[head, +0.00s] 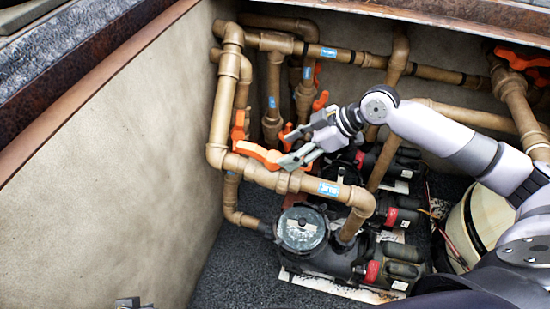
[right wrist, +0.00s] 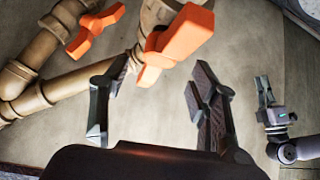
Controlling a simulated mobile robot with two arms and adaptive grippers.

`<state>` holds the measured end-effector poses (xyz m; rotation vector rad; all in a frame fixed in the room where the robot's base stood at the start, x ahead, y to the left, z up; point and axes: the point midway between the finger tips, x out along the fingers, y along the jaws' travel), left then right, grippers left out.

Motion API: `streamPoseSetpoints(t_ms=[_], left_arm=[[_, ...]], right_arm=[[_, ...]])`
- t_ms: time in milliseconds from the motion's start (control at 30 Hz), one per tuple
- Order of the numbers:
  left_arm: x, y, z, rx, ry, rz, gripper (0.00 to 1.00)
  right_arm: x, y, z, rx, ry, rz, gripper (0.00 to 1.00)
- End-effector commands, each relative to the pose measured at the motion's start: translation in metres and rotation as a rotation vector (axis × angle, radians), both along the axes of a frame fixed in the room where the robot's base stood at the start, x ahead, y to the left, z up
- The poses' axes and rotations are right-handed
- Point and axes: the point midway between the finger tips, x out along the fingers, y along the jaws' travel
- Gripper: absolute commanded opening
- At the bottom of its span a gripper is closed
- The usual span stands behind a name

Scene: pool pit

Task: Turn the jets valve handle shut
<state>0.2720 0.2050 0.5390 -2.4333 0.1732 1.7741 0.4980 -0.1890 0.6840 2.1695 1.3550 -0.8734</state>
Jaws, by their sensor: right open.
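An orange valve handle (head: 258,153) sits on the brown pipe near the left wall. My right gripper (head: 298,158) is beside its right end. In the right wrist view, a large orange handle (right wrist: 180,42) lies just beyond my right gripper's spread, empty fingers (right wrist: 160,95), roughly between their tips. Another orange handle (right wrist: 95,31) is at upper left there. I cannot read which handle is labelled jets. My left gripper (right wrist: 266,98) shows at the right of the right wrist view; its opening is unclear. Only a bit of it (head: 128,302) shows at the head view's bottom edge.
Blue-labelled brown pipes (head: 215,110) crowd the pit, with more orange handles (head: 238,125) behind. A round-lidded black pump (head: 302,232) stands below my right gripper. The bare left wall (head: 110,150) bounds the pit. A cream tank (head: 485,220) is at right.

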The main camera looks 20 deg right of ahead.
Motion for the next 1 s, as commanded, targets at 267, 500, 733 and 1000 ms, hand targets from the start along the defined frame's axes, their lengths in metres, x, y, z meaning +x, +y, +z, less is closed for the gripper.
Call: streamPoseSetpoints(t_ms=[267, 500, 733, 1000], left_arm=[[-0.002, 0.0, -0.005, 0.001, -0.001, 0.0, 0.0], [-0.002, 0.0, -0.006, 0.001, -0.002, 0.0, 0.0], [-0.002, 0.0, -0.006, 0.001, -0.002, 0.0, 0.0], [-0.002, 0.0, -0.006, 0.001, -0.002, 0.0, 0.0]], right_arm=[[0.015, 0.03, -0.034, 0.001, 0.0, 0.0, 0.55], [0.019, 0.037, -0.042, 0.0, 0.0, -0.001, 0.55], [0.019, 0.037, -0.042, 0.0, 0.0, -0.001, 0.55], [0.019, 0.037, -0.042, 0.0, 0.0, -0.001, 0.37]])
